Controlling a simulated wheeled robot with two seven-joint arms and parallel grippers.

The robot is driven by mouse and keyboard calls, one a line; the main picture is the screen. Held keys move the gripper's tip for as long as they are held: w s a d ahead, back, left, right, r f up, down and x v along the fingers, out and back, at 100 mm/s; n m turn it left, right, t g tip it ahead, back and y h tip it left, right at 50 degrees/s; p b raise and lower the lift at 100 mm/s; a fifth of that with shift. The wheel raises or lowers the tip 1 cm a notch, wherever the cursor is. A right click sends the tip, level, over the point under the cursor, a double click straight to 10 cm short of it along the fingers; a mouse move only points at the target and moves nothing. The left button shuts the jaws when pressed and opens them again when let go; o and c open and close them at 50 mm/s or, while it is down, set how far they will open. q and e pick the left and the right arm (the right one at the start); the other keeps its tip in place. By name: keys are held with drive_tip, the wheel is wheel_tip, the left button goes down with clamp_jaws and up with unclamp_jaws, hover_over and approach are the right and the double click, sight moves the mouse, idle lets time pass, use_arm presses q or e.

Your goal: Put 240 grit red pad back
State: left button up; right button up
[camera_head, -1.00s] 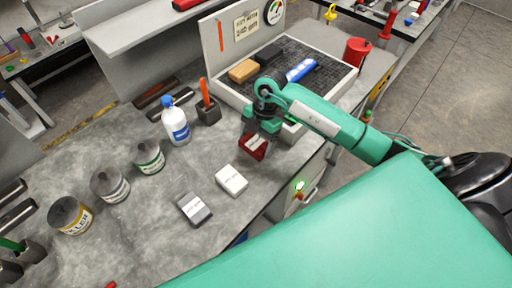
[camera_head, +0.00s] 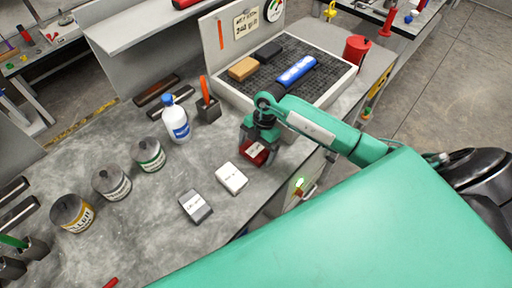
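The red pad (camera_head: 255,154) with a white label is at the bench's front edge, at the far end of a row with a white pad (camera_head: 232,178) and a grey pad (camera_head: 196,207). The print on the red pad's label is too small to read. My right gripper (camera_head: 259,147) points down over the red pad, its fingers on either side and shut on it. The pad is at or just above the bench top; I cannot tell if it touches. My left gripper is not in view.
A grey-meshed tray (camera_head: 331,86) behind holds a blue tool (camera_head: 296,71), a tan block (camera_head: 242,69) and a black block (camera_head: 268,52). A white bottle (camera_head: 176,122), an orange-handled tool in a holder (camera_head: 208,110) and several cans (camera_head: 149,155) stand to the left.

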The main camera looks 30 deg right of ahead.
drive_tip(key=shift+r, duration=0.2)
drive_tip(key=shift+w+d+r, duration=0.1)
drive_tip(key=shift+d+r, duration=0.05)
drive_tip(key=shift+r, duration=0.15)
drive_tip(key=s+b+v, duration=0.1)
drive_tip(key=b+v, duration=0.2)
drive_tip(key=v, duration=0.8)
drive_tip(key=shift+w, duration=0.4)
drive_tip(key=shift+r, duration=0.1)
